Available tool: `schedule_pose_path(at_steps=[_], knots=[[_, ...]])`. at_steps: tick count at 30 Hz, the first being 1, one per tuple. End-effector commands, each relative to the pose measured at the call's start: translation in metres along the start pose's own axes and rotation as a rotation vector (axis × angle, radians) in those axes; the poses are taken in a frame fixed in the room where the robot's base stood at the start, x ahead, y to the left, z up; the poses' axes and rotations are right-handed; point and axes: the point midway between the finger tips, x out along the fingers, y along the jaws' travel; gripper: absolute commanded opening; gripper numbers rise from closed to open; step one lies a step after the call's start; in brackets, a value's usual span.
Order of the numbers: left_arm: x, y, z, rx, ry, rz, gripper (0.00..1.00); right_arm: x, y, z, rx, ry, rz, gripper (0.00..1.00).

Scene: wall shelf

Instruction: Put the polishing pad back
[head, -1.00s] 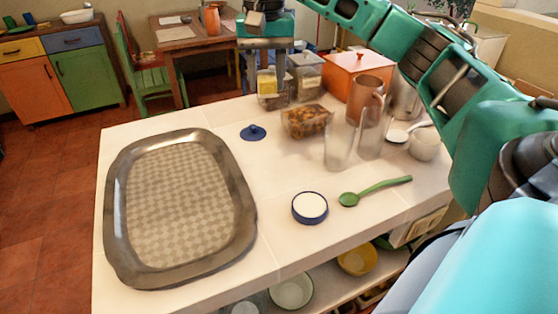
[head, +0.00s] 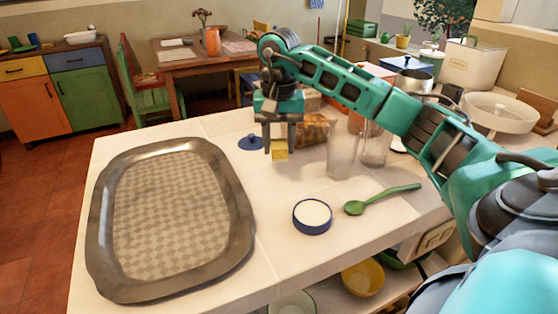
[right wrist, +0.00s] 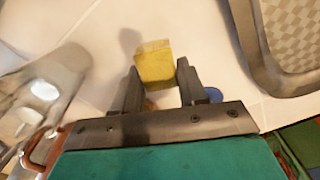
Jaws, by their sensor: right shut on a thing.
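The polishing pad looks like a small yellow block (head: 280,154). It is held between the fingertips of my right gripper (head: 279,142), above the back middle part of the table. In the right wrist view the pad (right wrist: 155,65) sits at the fingertips of the gripper (right wrist: 156,80), with the white tabletop behind it. A round tin with a dark blue rim and white inside (head: 312,215) stands nearer the front. A blue knobbed lid (head: 250,143) lies just left of the gripper. My left gripper is not in view.
A large metal-rimmed tray (head: 100,215) fills the left of the table. Clear glasses (head: 342,155) and a brown-filled container (head: 315,130) stand right of and behind the gripper. A green spoon (head: 385,198) lies right of the tin. The tabletop between tray and tin is clear.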

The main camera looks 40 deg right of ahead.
Motion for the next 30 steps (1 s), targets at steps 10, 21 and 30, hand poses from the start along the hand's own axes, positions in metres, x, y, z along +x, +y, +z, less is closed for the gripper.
schedule_pose_path(at_steps=[10,21,30], knots=[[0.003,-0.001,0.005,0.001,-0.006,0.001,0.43,0.042,0.001,0.001,0.001,-0.001,0.002,0.17],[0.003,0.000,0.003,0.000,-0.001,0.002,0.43,0.046,0.000,0.000,0.000,0.000,0.001,0.43],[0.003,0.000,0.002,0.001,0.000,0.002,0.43,0.045,0.000,0.000,0.000,-0.001,0.001,0.67]])
